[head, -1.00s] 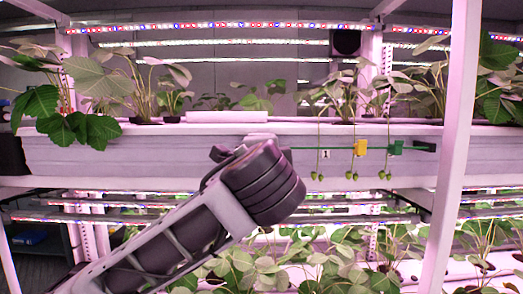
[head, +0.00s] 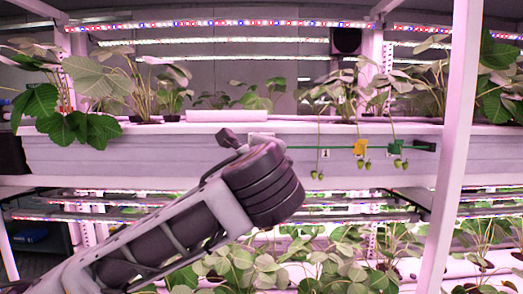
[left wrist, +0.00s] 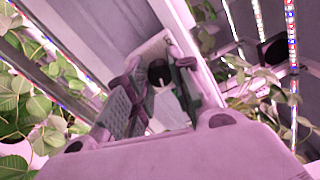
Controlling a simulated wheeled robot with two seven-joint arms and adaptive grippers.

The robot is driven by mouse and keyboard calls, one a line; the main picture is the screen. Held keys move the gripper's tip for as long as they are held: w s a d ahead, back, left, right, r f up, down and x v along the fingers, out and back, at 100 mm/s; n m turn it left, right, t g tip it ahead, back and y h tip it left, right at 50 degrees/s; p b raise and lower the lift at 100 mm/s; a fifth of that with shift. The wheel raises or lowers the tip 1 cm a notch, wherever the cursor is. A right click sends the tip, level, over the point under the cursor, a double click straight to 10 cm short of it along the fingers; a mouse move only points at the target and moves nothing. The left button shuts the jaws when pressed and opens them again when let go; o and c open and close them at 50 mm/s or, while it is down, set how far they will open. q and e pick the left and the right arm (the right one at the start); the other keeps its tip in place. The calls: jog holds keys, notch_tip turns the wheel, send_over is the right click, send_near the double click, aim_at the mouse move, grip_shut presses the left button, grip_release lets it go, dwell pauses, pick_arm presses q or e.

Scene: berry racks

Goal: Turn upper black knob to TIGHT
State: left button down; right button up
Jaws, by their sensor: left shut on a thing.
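In the left wrist view a round black knob (left wrist: 159,73) with a pale pointer mark sits on a pale plate (left wrist: 152,48). The two dark fingers of my left gripper (left wrist: 158,88) are on either side of it, shut on the knob. In the head view my left gripper (head: 230,139) is up against the front of the white trough, left of a green rod. My wrist hides the knob there. No TIGHT lettering can be read in either view. My right gripper is in neither view.
The white trough (head: 100,155) runs across with strawberry plants above. A white post (head: 455,150) stands at right. More plants (head: 265,265) grow below my arm.

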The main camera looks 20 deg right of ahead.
pick_arm(q)
jog(key=shift+f, duration=0.15)
jog(key=c, duration=1.2)
grip_release()
jog(key=v, duration=1.2)
